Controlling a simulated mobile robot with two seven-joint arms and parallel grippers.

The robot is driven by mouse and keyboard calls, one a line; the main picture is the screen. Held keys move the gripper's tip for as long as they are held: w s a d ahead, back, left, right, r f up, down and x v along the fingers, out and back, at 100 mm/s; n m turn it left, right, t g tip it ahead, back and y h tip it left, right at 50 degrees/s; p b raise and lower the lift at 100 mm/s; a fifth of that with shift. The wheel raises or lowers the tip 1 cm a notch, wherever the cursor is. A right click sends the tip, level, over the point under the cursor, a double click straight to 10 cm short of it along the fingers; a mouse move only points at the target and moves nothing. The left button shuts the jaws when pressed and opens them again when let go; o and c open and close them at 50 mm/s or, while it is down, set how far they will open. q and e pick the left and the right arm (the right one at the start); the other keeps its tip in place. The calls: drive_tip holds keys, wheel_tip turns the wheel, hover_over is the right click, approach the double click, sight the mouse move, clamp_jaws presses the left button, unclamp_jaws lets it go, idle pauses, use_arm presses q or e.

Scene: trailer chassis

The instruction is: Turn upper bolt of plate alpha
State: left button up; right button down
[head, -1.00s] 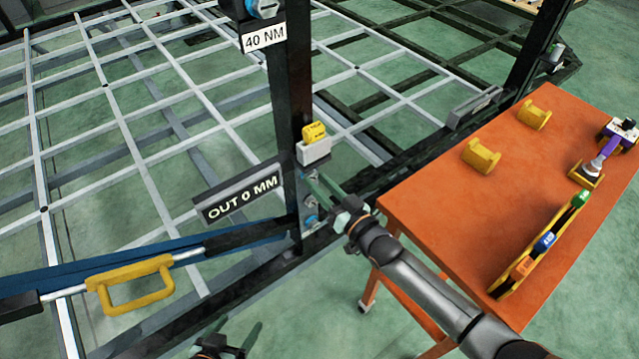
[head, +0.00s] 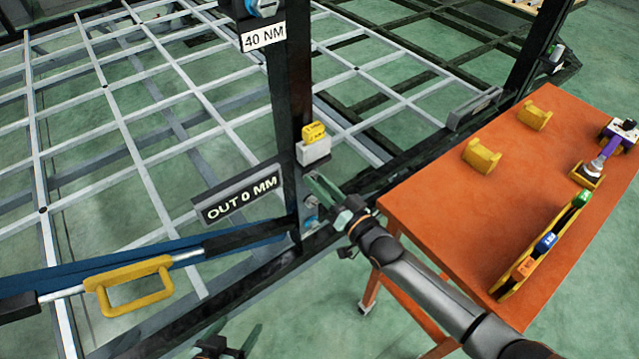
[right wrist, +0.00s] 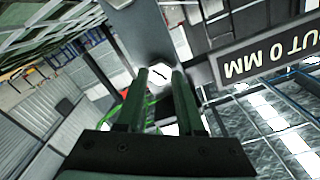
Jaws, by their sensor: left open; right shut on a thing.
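My right gripper (head: 314,186) reaches from the lower right to the dark upright post (head: 289,95), just right of the "OUT 0 MM" sign (head: 240,196). In the right wrist view its two green fingers (right wrist: 159,75) are shut on a pale hex bolt head (right wrist: 158,72), which sits between the tips. In the head view the fingers hide that bolt. Another bolt with blue on it (head: 310,222) shows below the fingers. No "alpha" mark is legible. My left gripper (head: 236,342) is open and empty at the bottom edge, apart from the post.
A "40 NM" label (head: 264,37) is on the post, with a yellow-topped white box (head: 314,151) below it. An orange table (head: 440,200) with yellow holders stands at right. A grey grid frame lies behind.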

drive_tip(key=c, duration=0.9)
unclamp_jaws()
drive_tip(key=shift+s+d+f, duration=0.1)
drive_tip(key=shift+d+f, duration=0.05)
drive_tip(key=shift+f, duration=0.15)
drive_tip(key=o, duration=0.3)
drive_tip(key=shift+r, duration=0.2)
drive_tip(key=shift+o, duration=0.4)
drive_tip(key=shift+r, duration=0.1)
drive_tip(key=v, duration=1.2)
drive_tip(key=shift+s, duration=0.2)
